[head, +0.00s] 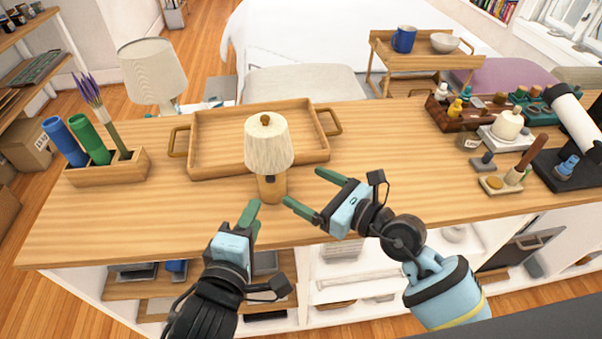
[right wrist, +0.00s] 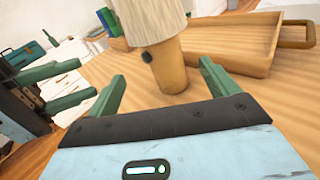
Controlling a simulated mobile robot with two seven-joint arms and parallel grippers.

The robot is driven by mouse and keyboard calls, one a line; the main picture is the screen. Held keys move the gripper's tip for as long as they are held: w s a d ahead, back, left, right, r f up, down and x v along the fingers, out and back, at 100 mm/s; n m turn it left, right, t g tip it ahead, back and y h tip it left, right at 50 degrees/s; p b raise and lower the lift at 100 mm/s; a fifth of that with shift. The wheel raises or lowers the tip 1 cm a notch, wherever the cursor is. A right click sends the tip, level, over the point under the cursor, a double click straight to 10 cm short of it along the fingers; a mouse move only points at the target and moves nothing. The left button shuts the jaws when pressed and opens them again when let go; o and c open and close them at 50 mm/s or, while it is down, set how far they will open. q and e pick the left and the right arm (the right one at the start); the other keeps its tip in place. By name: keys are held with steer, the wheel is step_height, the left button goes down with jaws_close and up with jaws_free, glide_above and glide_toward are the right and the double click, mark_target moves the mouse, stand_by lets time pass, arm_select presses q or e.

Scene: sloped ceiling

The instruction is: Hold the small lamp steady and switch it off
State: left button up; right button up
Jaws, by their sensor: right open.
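The small lamp (head: 268,143) stands upright on the wooden counter, with a pale pleated shade and a round wooden knob on top. Its wooden base (head: 272,190) carries a small dark switch, which also shows in the right wrist view (right wrist: 147,56). My right gripper (head: 303,187) is open and empty, to the right of the base; in the right wrist view the base (right wrist: 170,72) appears between and beyond its fingertips, apart from them. My left gripper (head: 250,215) is at the counter's front edge, left of and nearer than the base. Its green fingers (right wrist: 60,88) show spread and empty.
A wooden tray (head: 200,160) with handles lies right behind the lamp. A larger lamp (head: 153,75) stands at the back left, near a wooden holder (head: 110,170) with coloured tubes. Bottles and small items crowd the counter's right end. The counter front beside the lamp is clear.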

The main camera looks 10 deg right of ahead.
step_height(320, 180, up, 2)
steer(key=w+a+t, duration=0.1)
steer(key=w+a, duration=0.1)
glide_toward(283, 188)
steer(key=shift+x, duration=2.35)
steer(key=x, duration=0.7)
steer(key=shift+w+a, duration=0.2)
arm_select(q)
steer(key=shift+c, duration=0.3)
arm_select(e)
steer(key=c, duration=1.3)
arm_select(q)
jaws_close()
